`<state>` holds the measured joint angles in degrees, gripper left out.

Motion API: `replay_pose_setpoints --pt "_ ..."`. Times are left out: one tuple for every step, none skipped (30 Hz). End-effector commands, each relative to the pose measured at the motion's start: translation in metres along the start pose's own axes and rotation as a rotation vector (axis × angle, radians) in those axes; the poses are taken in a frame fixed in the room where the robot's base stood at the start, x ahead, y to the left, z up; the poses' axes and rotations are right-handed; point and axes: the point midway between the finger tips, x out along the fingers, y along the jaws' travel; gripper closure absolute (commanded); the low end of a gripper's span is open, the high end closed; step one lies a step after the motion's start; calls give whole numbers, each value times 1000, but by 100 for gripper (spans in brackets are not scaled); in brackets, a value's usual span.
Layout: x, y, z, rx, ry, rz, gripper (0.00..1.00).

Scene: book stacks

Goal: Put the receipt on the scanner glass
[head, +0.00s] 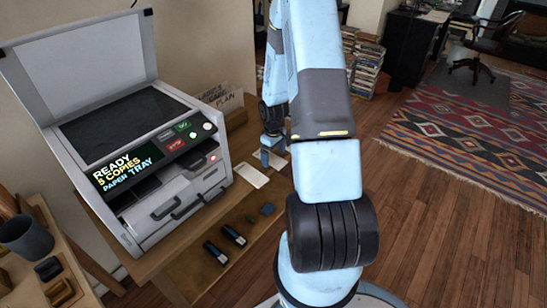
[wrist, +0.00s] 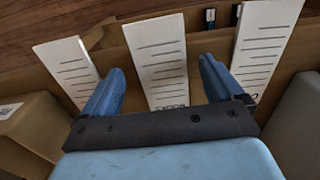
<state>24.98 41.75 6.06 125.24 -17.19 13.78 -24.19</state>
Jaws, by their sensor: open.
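The scanner (head: 160,200) stands on a wooden table with its lid (head: 85,65) raised. Its dark glass (head: 125,125) is bare. My gripper (head: 271,157) is at the table's right side, beyond the scanner's right front corner. In the wrist view my gripper (wrist: 160,66) is open and empty. Three white printed slips show there: a left one (wrist: 70,68), a middle one (wrist: 158,55) and a right one (wrist: 265,45). The middle slip lies between the fingers, with large print at its near end. I cannot tell which slip is the receipt. One slip (head: 251,175) shows beside the scanner.
The scanner's lit panel (head: 125,168) reads READY, 5 COPIES, PAPER TRAY. Small dark items (head: 233,235) lie on a lower shelf. A grey cup (head: 25,238) stands at the left. A printed card (head: 222,98) stands behind the scanner. Open floor lies to the right.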

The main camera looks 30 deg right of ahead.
Motion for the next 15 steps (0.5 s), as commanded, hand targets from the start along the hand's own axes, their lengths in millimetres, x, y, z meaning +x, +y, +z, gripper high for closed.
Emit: replay_pose_setpoints --pt "4 0 0 -1 -1 0 6" --pt "5 0 0 -1 -1 0 6" --pt "6 0 0 -1 0 0 6" --pt "7 0 0 -1 0 0 6" --pt "7 0 0 -1 0 0 6" --pt "7 0 0 -1 0 0 6" --pt "7 0 0 -1 0 0 6" --pt "7 0 0 -1 0 0 6" --pt "7 0 0 -1 0 0 6" --pt "7 0 0 0 0 0 6" --pt "7 0 0 0 0 0 7" --pt "7 0 0 0 0 0 11" --pt "7 0 0 0 0 0 14" --pt "7 0 0 0 0 0 17" --pt "7 0 0 0 0 0 21"
